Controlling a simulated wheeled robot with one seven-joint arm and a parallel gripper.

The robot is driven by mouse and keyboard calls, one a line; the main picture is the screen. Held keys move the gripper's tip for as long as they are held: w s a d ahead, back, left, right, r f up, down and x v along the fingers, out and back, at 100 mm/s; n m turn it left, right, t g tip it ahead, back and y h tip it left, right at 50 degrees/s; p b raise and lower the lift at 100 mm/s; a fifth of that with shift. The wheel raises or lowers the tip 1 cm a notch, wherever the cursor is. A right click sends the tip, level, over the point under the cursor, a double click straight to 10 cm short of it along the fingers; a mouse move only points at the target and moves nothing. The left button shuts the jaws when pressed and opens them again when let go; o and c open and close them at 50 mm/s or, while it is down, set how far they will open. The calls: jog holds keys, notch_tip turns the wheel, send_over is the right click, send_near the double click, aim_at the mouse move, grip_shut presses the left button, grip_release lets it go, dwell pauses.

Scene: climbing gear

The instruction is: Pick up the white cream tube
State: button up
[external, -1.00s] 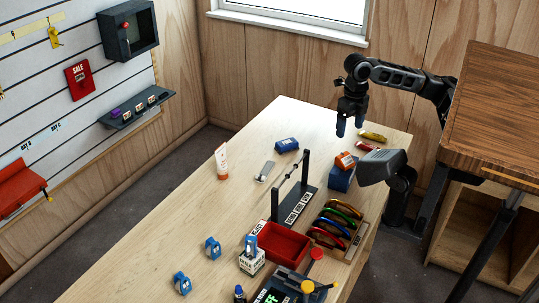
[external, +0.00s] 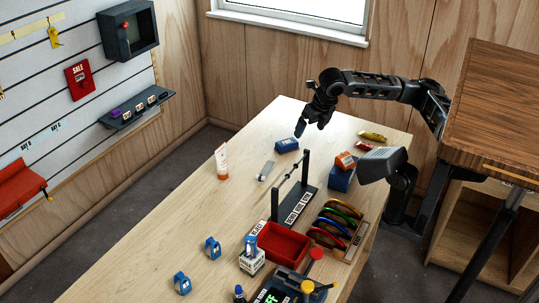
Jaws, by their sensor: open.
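The white cream tube (external: 221,163) stands upright near the left edge of the wooden table, with an orange band at its lower end. My gripper (external: 312,129) is open and empty above the far part of the table, to the right of the tube and well apart from it. Its fingers point down and to the left, over the area beside a blue block (external: 287,145).
A grey flat piece (external: 265,171) lies between tube and black rack (external: 297,200). A red tray (external: 284,242), several coloured carabiners (external: 337,222) and a blue box (external: 341,178) fill the right side.

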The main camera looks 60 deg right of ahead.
jog(key=w+a+f+n+t, duration=0.1)
jog(key=w+a+t, duration=0.15)
jog(key=w, duration=0.35)
jog(key=w+a+f+t, duration=0.2)
jog(key=w+a, duration=0.2)
jog(key=w, duration=0.3)
jog(key=n+t+y+p, duration=0.1)
jog(key=n+t+p, duration=0.1)
jog(key=n+t, duration=0.25)
send_near(221, 146)
jog(key=x, duration=0.5)
jog(key=shift+t, duration=0.4)
jog(key=shift+f+p+x, duration=0.2)
jog(key=shift+p+x, duration=0.15)
jog(key=shift+x, duration=3.2)
jog(key=shift+s+a, duration=0.1)
jog(key=c, duration=1.4)
jog(key=shift+r, duration=0.15)
